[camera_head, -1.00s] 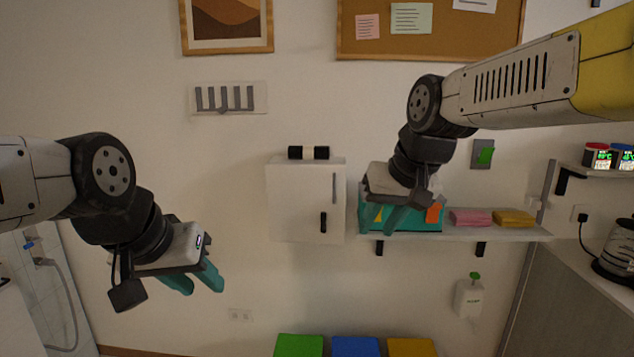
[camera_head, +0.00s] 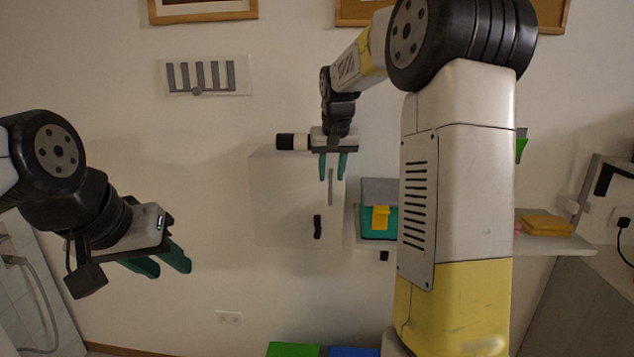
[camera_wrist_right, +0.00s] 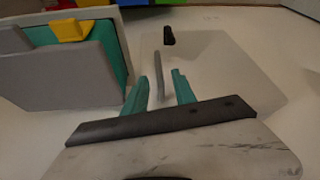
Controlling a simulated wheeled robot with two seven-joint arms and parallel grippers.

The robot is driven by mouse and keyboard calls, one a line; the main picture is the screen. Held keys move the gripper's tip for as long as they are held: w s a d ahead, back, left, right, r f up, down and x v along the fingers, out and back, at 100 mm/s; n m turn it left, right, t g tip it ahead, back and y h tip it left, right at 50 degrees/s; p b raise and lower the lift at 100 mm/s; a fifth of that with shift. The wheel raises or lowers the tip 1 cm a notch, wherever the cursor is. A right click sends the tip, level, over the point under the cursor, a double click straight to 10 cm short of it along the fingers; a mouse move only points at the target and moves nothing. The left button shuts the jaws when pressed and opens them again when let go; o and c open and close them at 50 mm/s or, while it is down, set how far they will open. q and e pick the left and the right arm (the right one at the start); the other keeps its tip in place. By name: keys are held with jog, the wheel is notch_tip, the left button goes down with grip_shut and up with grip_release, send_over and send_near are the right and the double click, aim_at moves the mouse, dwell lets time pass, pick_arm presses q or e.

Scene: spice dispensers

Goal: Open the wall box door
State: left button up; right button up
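The white wall box (camera_head: 275,205) hangs on the wall in the middle of the head view, its door closed. A grey vertical bar handle (camera_head: 331,187) and a black handle (camera_head: 317,227) are on its front. My right gripper (camera_head: 333,170) is open in front of the box's upper right part. In the right wrist view its fingers (camera_wrist_right: 160,76) are apart, with the grey bar (camera_wrist_right: 159,72) lying between them in the picture; I cannot tell whether they touch it. The black handle (camera_wrist_right: 168,36) lies further on. My left gripper (camera_head: 172,270) is open and empty at lower left.
A black and white cylinder (camera_head: 292,141) lies on top of the box. Right of it, a teal box with a grey panel (camera_head: 380,190) stands on a shelf (camera_head: 560,246), partly hidden by my right arm. A wall rack (camera_head: 207,78) hangs at upper left.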

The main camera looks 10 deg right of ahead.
aim_at(331, 178)
jog(key=shift+x, duration=2)
grip_shut()
